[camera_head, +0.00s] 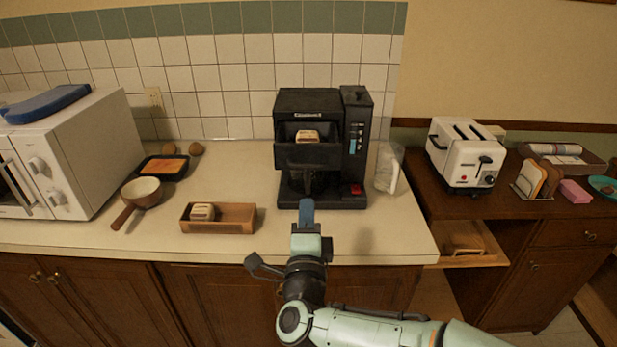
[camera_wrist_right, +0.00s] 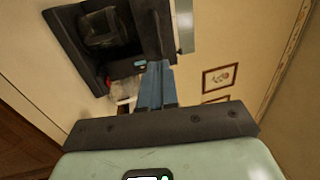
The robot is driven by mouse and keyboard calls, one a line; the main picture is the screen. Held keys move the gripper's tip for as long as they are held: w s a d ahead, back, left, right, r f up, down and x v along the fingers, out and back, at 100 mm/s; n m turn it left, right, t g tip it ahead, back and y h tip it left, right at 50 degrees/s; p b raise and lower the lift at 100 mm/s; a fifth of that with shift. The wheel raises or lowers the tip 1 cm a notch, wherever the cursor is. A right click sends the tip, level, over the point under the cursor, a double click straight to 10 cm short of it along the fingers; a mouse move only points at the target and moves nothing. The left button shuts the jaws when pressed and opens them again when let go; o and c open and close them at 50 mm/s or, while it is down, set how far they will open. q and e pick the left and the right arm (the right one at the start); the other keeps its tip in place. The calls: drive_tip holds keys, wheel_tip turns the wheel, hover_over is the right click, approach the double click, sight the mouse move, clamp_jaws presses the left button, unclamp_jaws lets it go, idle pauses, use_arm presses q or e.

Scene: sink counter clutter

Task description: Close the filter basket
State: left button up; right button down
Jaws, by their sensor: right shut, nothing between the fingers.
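The black coffee maker (camera_head: 357,135) stands on the counter against the tiled wall. Its filter basket (camera_head: 308,157) appears pulled forward, with a small tan-and-white packet (camera_head: 307,136) showing above its front wall. My right gripper (camera_head: 306,206) is shut and empty, its blue fingers pointing at the machine just in front of and below the basket. A gap to the basket is hard to judge. In the right wrist view, the shut fingers (camera_wrist_right: 155,85) stand before the tilted dark coffee maker (camera_wrist_right: 88,65). My left gripper is out of view.
A wooden tray (camera_head: 240,218) holding a similar packet lies left of the coffee maker. A saucepan (camera_head: 141,191), a dark pan (camera_head: 162,167) and a white microwave (camera_head: 75,150) are farther left. A clear container (camera_head: 389,170) stands close on the right. The counter's front right is clear.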

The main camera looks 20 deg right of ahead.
sight(307, 167)
drive_tip(key=p+x, duration=0.2)
drive_tip(key=x, duration=0.7)
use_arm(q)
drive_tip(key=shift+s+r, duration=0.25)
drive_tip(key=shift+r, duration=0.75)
use_arm(e)
drive_tip(key=shift+w, duration=0.35)
